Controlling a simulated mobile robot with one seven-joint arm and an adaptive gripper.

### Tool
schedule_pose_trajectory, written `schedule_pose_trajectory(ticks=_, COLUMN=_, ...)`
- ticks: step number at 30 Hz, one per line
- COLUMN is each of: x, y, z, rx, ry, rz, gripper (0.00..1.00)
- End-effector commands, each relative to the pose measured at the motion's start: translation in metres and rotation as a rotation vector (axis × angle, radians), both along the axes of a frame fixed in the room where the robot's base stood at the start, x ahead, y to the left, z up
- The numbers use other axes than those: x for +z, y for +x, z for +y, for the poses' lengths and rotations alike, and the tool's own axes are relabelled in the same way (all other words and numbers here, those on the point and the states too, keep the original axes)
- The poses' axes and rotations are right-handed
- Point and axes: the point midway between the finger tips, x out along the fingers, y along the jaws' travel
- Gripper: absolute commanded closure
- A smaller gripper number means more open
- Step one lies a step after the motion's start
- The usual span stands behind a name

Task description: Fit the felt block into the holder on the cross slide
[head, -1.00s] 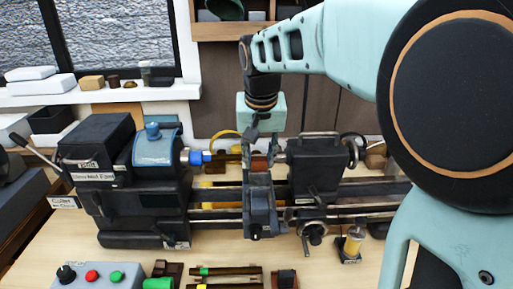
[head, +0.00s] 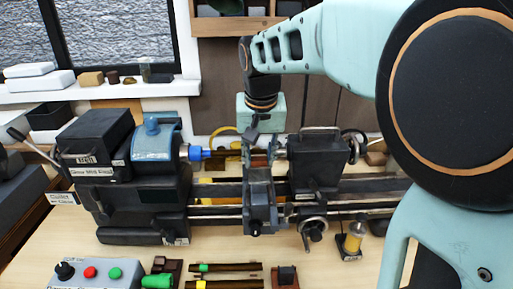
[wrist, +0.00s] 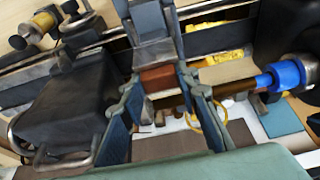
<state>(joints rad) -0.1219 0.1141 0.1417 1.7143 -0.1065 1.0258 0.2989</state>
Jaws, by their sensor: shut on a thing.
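The felt block is a small reddish-brown block (wrist: 158,78), seen in the wrist view between the two fingers of my gripper (wrist: 160,92). My gripper is shut on it; in the head view my gripper (head: 257,150) points down above the lathe bed and largely hides the block. The holder on the cross slide is a blue-grey upright piece (head: 260,200), directly below my gripper. In the wrist view the holder (wrist: 150,22) lies just beyond the block, close to it. I cannot tell whether block and holder touch.
The headstock (head: 155,180) with a blue collet nose (head: 196,153) stands left of my gripper, with a brown rod reaching towards it. The dark tailstock (head: 318,165) stands close on the right. A control box (head: 98,273) and brown rods (head: 228,268) lie in front.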

Motion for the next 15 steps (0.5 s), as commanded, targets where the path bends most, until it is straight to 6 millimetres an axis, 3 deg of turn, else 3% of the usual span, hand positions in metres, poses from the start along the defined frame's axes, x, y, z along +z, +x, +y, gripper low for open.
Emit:
schedule_pose_trajectory(ticks=3, x=-0.0025, y=0.0, z=0.0, rx=0.0, ry=0.0, rz=0.0, gripper=0.95)
schedule_pose_trajectory(ticks=4, x=-0.0021, y=0.0, z=0.0, rx=0.0, ry=0.0, rz=0.0, gripper=0.69)
schedule_pose_trajectory(ticks=9, x=-0.0019, y=0.0, z=0.0, rx=0.0, ry=0.0, rz=0.0, gripper=0.51)
schedule_pose_trajectory(ticks=15, x=-0.0017, y=0.0, z=0.0, rx=0.0, ry=0.0, rz=0.0, gripper=0.51)
